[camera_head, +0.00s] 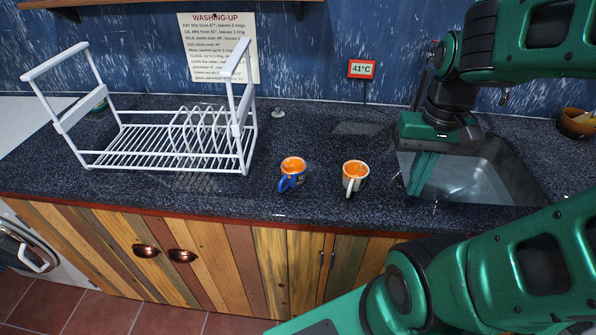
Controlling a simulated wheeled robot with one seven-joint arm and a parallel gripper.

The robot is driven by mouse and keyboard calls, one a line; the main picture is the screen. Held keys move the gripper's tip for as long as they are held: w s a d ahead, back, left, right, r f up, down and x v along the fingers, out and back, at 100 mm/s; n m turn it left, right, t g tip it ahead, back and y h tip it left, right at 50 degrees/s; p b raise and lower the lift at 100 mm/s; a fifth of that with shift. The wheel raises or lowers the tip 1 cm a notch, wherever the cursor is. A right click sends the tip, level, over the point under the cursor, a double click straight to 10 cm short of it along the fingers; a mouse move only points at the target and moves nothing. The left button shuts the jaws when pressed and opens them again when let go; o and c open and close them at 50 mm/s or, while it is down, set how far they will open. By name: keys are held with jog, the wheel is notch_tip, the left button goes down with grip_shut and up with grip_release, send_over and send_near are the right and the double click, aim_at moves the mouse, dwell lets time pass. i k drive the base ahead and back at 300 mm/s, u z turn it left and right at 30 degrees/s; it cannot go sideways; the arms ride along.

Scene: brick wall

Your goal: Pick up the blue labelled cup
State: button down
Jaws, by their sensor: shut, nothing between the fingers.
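The blue labelled cup (292,174) stands upright on the dark speckled counter, with a blue handle toward the front and an orange inside. Its label is too small to read. A second cup (355,177) with a white handle and an orange inside stands upright to its right, apart from it. My gripper (420,189) is shut and empty. It points down at the left side of the sink, to the right of both cups and apart from them.
A white dish rack (160,143) stands on the counter at left. The metal sink (480,180) lies at right, with a brown bowl (577,123) beyond it. A small red-framed display (362,69) reads 41°C on the blue wall. The counter around the cups is clear.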

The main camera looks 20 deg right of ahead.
aim_at(293, 169)
jog(key=k, duration=0.5)
jog(key=u, duration=0.9)
jog(key=i, duration=0.75)
jog(key=z, duration=2)
